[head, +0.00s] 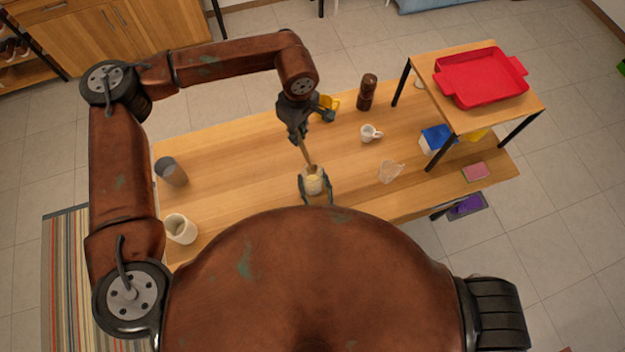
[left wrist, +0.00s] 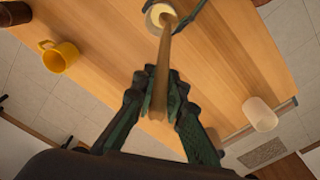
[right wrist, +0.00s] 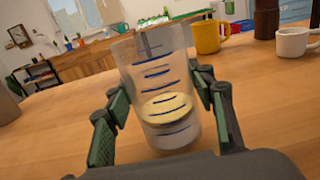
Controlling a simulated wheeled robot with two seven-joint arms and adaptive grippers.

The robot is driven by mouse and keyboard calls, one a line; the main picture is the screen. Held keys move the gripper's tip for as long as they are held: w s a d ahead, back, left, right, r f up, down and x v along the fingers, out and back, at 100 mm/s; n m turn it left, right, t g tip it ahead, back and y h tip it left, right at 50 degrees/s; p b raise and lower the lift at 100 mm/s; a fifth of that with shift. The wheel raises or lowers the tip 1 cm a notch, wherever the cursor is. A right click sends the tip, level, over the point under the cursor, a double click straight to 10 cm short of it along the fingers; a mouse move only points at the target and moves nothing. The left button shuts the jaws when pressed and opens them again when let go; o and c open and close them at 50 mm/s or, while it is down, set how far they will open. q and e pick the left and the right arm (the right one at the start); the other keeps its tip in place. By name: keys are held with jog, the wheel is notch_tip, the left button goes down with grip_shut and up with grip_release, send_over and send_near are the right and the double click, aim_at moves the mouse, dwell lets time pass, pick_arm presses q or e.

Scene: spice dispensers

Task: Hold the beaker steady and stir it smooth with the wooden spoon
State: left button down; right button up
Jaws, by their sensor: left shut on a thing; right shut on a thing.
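My left gripper (head: 298,132) is shut on the wooden spoon (head: 306,153) above the table. The spoon slopes down to the beaker (head: 314,184). In the left wrist view the spoon (left wrist: 163,62) runs from the left gripper (left wrist: 158,92) to the beaker's mouth (left wrist: 156,17); its tip is hard to make out. The clear beaker (right wrist: 152,72) has blue marks and pale yellow contents low down. It looks close to upright. My right gripper (right wrist: 163,108) is shut on it, one finger at each side. Whether the beaker touches the table is unclear.
A yellow mug (head: 331,101), brown mill (head: 367,92), white mug (head: 369,133) and clear vessel (head: 390,172) stand beyond or right of the beaker. A grey cup (head: 171,172) and white cup (head: 180,229) stand left. A raised shelf holds a red tray (head: 482,78). The table's left-middle is clear.

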jog(key=o, duration=1.4)
jog(key=shift+s, duration=0.1)
jog(key=v, duration=1.1)
jog(key=shift+s+d, duration=0.15)
jog(key=shift+s, duration=0.2)
